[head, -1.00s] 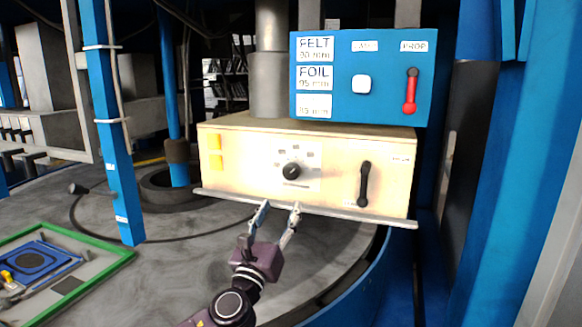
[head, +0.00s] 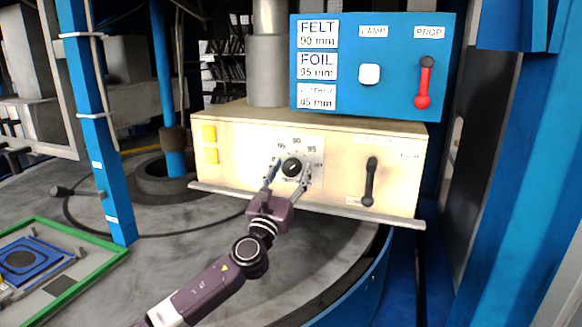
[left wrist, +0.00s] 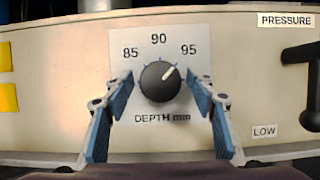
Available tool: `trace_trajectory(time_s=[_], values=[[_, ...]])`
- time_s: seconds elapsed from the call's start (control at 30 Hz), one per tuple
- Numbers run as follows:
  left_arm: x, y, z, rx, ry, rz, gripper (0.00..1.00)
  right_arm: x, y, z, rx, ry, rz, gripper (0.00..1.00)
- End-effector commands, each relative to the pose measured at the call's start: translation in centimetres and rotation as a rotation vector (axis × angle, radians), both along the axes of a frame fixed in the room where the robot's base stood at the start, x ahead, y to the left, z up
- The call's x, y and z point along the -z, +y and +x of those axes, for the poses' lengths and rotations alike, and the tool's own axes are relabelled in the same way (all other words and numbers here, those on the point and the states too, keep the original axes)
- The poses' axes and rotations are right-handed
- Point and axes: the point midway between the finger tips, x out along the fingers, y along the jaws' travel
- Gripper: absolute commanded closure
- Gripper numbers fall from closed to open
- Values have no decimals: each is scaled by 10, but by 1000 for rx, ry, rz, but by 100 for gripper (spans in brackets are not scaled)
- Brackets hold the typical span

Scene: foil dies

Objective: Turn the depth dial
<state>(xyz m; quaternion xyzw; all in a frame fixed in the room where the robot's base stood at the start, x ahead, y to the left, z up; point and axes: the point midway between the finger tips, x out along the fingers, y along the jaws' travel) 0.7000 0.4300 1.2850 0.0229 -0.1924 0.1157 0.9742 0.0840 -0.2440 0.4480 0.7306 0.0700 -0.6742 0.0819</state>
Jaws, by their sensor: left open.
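The depth dial (head: 292,167) is a round black knob on a white scale plate on the front of a cream box (head: 232,152). In the left wrist view the dial (left wrist: 160,81) sits below the marks 85, 90 and 95, over the words DEPTH mm. My left gripper (head: 288,176) is open in front of the dial. In the left wrist view its blue-padded fingers (left wrist: 165,103) stand to the left and right of the knob, apart from it. My right gripper is not in view.
A black pressure lever (head: 370,182) is on the box right of the dial. A blue panel (head: 387,97) above lists FELT 90 mm, FOIL 95 mm and a third 85 mm line, with a red PROP lever (head: 424,83). A grey ledge (head: 330,210) runs under the box.

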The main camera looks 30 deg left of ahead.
Motion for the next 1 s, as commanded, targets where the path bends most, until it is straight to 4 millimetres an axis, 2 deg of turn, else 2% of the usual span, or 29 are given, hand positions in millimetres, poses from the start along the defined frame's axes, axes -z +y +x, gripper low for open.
trace_trajectory(time_s=[0.1, 0.3, 0.67, 1.0], values=[[-1, 0, 2, 0, -1, -1, 49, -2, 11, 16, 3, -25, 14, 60], [-1, 0, 2, 1, 0, -1, 50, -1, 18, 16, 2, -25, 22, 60], [-1, 0, 2, 0, 0, 0, 89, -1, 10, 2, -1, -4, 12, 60], [-1, -1, 2, 2, -13, -50, 91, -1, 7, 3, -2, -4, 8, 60]])
